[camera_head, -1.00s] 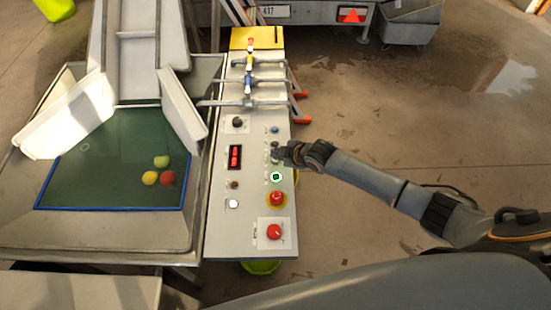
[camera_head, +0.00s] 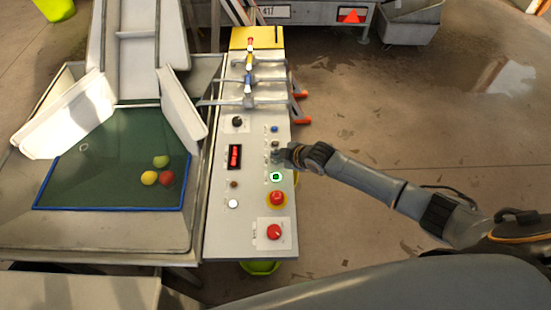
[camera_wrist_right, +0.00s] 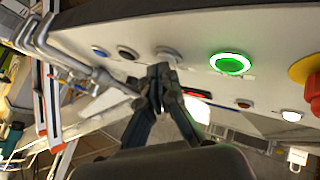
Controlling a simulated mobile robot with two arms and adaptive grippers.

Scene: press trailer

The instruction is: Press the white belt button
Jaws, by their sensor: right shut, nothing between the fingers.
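The control panel (camera_head: 253,215) carries several buttons. A round white button (camera_head: 232,204) is at its lower left; it also shows in the wrist view (camera_wrist_right: 292,116). Another pale grey-white button (camera_wrist_right: 168,53) sits in the right-hand column, between a dark button (camera_wrist_right: 128,52) and the lit green button (camera_wrist_right: 230,63). My right gripper (camera_head: 279,155) is shut and empty at the panel's right edge, above the green button in the head view. In the wrist view its fingertips (camera_wrist_right: 158,72) are close to the pale button and partly cover it; contact cannot be told. My left gripper is out of view.
A red emergency knob on yellow (camera_head: 277,198) and a red rotary switch (camera_head: 274,232) are lower on the panel. Metal levers (camera_head: 250,80) stand at its far end. A blue-edged green tray (camera_head: 110,180) with balls is left. Floor right of the panel is open.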

